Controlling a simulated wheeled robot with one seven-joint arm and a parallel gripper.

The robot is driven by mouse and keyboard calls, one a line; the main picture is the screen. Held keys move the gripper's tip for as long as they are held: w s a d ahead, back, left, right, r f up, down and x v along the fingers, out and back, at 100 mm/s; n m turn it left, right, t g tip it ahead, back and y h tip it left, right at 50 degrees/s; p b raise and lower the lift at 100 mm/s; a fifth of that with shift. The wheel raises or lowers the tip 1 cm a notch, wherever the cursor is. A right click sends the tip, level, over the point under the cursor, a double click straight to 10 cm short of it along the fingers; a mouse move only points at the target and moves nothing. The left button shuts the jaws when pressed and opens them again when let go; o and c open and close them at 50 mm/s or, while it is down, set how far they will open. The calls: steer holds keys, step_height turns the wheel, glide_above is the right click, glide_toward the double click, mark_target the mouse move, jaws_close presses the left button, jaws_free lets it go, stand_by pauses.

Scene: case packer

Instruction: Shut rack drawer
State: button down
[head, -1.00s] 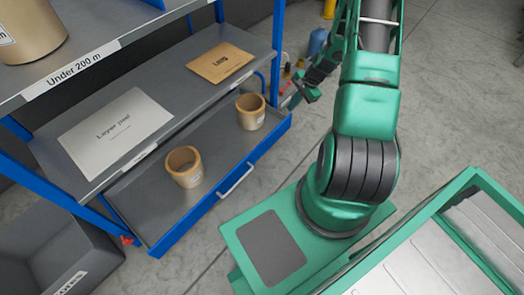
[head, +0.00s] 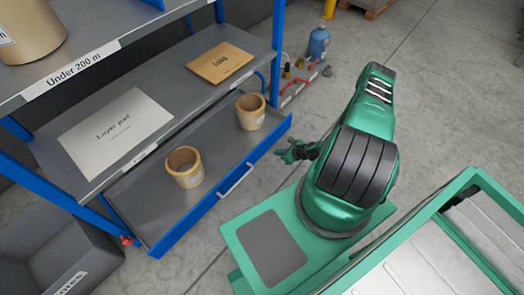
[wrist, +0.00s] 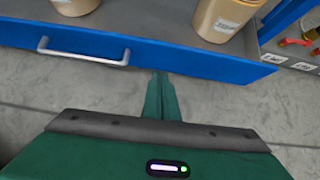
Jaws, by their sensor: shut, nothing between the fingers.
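The rack drawer (head: 212,200) stands pulled out below the shelf of the blue and grey rack, with a blue front and a silver bar handle (head: 236,181). Two tan rolls sit in it, one near the left (head: 185,168) and one at the right (head: 250,111). In the wrist view the drawer front (wrist: 180,58) crosses the top, with the handle (wrist: 84,52) at upper left. My gripper (head: 284,154) is shut and empty, outside the drawer near the right part of its front. In the wrist view its fingers (wrist: 160,80) point at the front, right of the handle; contact cannot be told.
The shelf above the drawer holds a layer pad (head: 115,125) and a brown envelope (head: 219,62). A grey bin (head: 60,255) stands at lower left. Bottles and small items (head: 305,75) stand beyond the rack's right end. Open floor lies at upper right.

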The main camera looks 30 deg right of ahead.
steer(key=f, duration=0.1)
glide_toward(258, 149)
steer(key=s+f+x, duration=0.1)
steer(key=x, duration=0.3)
steer(key=shift+w+a, duration=0.2)
steer(key=shift+w, duration=0.3)
steer(key=shift+w+a, duration=0.15)
steer(key=shift+w, duration=0.3)
steer(key=shift+w+r, duration=0.1)
